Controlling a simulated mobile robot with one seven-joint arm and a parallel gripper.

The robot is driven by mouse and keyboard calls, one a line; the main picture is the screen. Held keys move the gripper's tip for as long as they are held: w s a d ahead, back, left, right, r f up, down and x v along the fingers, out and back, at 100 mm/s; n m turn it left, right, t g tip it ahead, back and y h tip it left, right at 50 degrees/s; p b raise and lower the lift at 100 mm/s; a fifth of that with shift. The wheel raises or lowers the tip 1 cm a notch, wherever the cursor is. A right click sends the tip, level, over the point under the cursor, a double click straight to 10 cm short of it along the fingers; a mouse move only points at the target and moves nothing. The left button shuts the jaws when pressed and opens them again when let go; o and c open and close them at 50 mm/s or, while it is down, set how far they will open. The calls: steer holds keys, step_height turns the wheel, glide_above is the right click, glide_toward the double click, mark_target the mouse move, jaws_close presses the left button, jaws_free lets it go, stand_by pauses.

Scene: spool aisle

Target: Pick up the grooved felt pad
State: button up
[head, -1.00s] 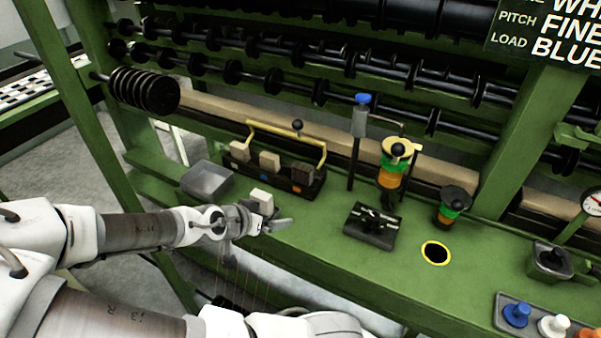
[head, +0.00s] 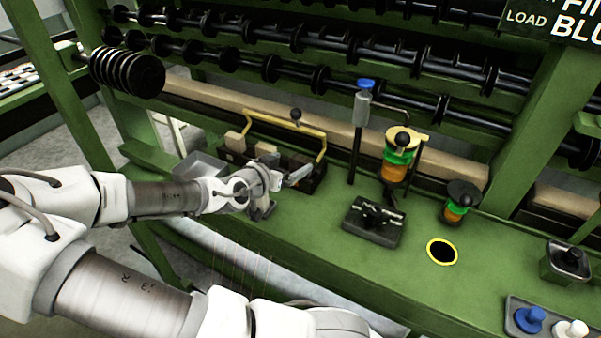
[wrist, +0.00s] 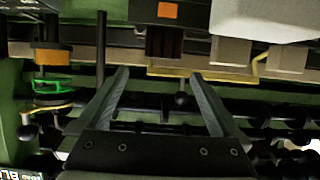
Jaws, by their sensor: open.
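My gripper (head: 283,190) is open and empty above the green bench, in front of a black rack (head: 315,181). Its two fingers (wrist: 160,74) show apart in the wrist view, which is upside down. The rack holds pale blocks, a left one (head: 235,141) and a middle one (head: 265,150), and a brownish one (head: 299,160). A pale block (wrist: 265,20) shows close up at the right of the wrist view, in front of the rack; in the head view my gripper hides most of that spot. I cannot tell which piece is the grooved felt pad.
A yellow handle with a black knob (head: 296,114) rises over the rack. A metal bin (head: 200,165) stands left of it. A post with a blue top (head: 366,84) and a black fixture (head: 373,220) stand to the right. A yellow-rimmed hole (head: 442,251) is farther right.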

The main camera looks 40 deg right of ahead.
mark_target(301, 158)
steer(key=b+x, duration=0.1)
steer(key=x, duration=0.4)
steer(key=shift+f, duration=0.1)
steer(key=b+x, duration=0.1)
steer(key=x, duration=0.1)
steer(key=b+x, duration=0.1)
steer(key=x, duration=0.1)
steer(key=shift+w+a+f, duration=0.1)
steer(key=shift+a+f, duration=0.05)
steer(key=shift+f, duration=0.2)
steer(key=shift+w+d+f, duration=0.15)
steer(key=shift+w+d, duration=0.05)
steer(key=shift+d, duration=0.3)
steer(key=shift+c, duration=0.2)
steer(key=c, duration=1.3)
